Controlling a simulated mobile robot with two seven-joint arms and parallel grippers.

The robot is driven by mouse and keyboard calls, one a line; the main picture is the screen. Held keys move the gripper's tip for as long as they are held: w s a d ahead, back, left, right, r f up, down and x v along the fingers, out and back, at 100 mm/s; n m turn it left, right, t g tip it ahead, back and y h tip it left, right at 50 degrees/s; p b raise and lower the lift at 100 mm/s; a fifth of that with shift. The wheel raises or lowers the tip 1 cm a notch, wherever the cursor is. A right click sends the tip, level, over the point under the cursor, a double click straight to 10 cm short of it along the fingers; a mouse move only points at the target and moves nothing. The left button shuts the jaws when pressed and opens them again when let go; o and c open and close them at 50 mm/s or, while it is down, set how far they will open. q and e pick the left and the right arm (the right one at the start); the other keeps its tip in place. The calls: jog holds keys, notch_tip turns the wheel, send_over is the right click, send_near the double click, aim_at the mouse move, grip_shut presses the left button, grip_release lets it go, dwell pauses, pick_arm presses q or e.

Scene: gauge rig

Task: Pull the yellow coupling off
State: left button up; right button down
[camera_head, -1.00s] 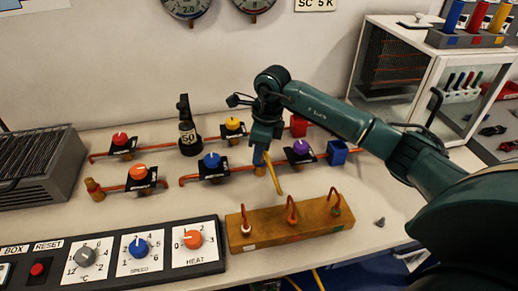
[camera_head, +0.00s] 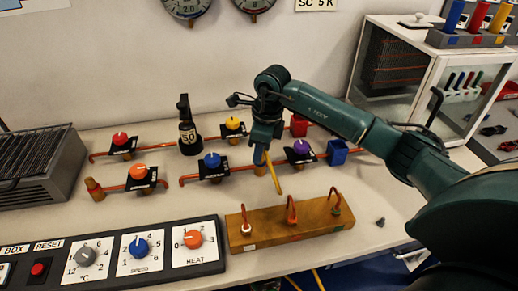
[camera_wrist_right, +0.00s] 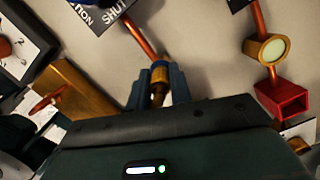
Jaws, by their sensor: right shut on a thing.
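The yellow coupling (camera_wrist_right: 159,76) is at the end of an orange pipe in the right wrist view, between the two dark teal fingers of my right gripper (camera_wrist_right: 159,92). The fingers are shut on it and cover its sides. In the head view my right gripper (camera_head: 261,158) points down at the front pipe line, between the blue-knob valve (camera_head: 212,161) and the purple-knob valve (camera_head: 301,148), and mostly hides the coupling. A thin yellow rod-like piece (camera_head: 273,179) slopes down below the gripper; I cannot tell what it joins. My left gripper is not in view.
A wooden block (camera_head: 285,228) with copper hooks lies in front of the gripper. A blue square piece (camera_head: 338,152) and a red piece (camera_head: 298,126) stand to the right. A dark bottle (camera_head: 188,134) stands behind left. The knob panel (camera_head: 110,262) fills the front left.

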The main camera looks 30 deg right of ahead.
jog(key=shift+r, duration=0.3)
jog(key=shift+r+p, duration=1.55)
jog(key=shift+r, duration=0.8)
